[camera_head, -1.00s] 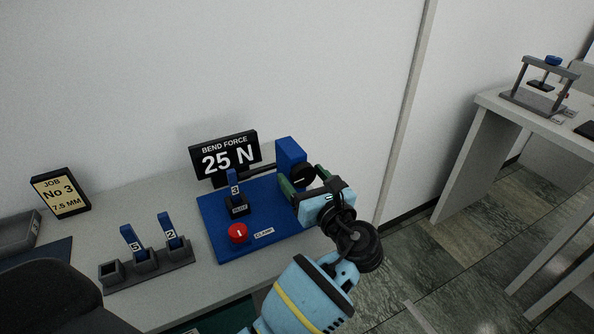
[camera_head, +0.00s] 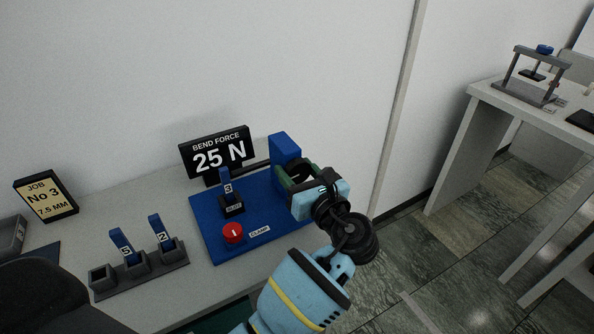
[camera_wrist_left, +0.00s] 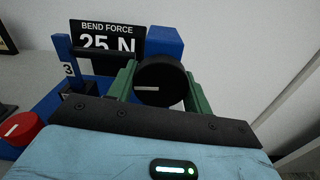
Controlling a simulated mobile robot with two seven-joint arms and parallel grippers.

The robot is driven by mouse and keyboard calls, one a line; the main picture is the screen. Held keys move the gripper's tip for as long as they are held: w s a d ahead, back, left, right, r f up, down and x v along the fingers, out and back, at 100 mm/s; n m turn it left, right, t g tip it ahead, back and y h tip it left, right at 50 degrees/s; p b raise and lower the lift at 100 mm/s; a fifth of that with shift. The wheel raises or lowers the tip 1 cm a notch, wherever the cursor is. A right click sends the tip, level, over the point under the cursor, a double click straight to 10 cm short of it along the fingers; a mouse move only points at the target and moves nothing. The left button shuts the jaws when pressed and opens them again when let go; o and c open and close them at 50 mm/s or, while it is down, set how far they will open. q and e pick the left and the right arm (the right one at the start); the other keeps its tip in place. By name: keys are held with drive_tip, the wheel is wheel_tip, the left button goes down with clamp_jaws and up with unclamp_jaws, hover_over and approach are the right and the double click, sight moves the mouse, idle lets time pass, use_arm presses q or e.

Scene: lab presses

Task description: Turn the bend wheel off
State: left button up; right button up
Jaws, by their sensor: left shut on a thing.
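The bend wheel, a black round knob with a white mark line, shows in the left wrist view (camera_wrist_left: 161,82) on the blue block (camera_head: 285,148) of the press. The mark lies nearly level in that view. My left gripper (camera_head: 294,177) has its green fingers on either side of the wheel and is shut on it; it also shows in the left wrist view (camera_wrist_left: 160,90). In the head view the gripper hides most of the wheel. The sign (camera_head: 217,153) reads "BEND FORCE 25 N". My right gripper is not in view.
On the blue base (camera_head: 208,218) stand a blue piece marked 3 (camera_head: 227,183) in a black holder and a red clamp knob (camera_head: 233,233). A grey rack (camera_head: 140,272) holds pieces 5 and 2. A job sign (camera_head: 46,196) stands at left; another table (camera_head: 486,98) is at right.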

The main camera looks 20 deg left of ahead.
use_arm(q)
drive_tip(key=n+p, duration=0.1)
drive_tip(key=p, duration=0.1)
drive_tip(key=shift+r+p, duration=0.35)
drive_tip(key=shift+r, duration=0.05)
drive_tip(key=shift+c, duration=0.3)
drive_tip(key=shift+f+n, duration=0.2)
drive_tip(key=shift+n, duration=0.3)
drive_tip(key=shift+f, duration=0.1)
drive_tip(key=shift+n, duration=0.4)
drive_tip(key=o, duration=1)
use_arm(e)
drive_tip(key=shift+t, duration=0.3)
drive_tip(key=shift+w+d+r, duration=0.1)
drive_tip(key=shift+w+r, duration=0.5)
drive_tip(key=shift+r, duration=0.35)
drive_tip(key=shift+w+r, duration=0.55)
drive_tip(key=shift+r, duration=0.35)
use_arm(q)
drive_tip(key=shift+f, duration=0.1)
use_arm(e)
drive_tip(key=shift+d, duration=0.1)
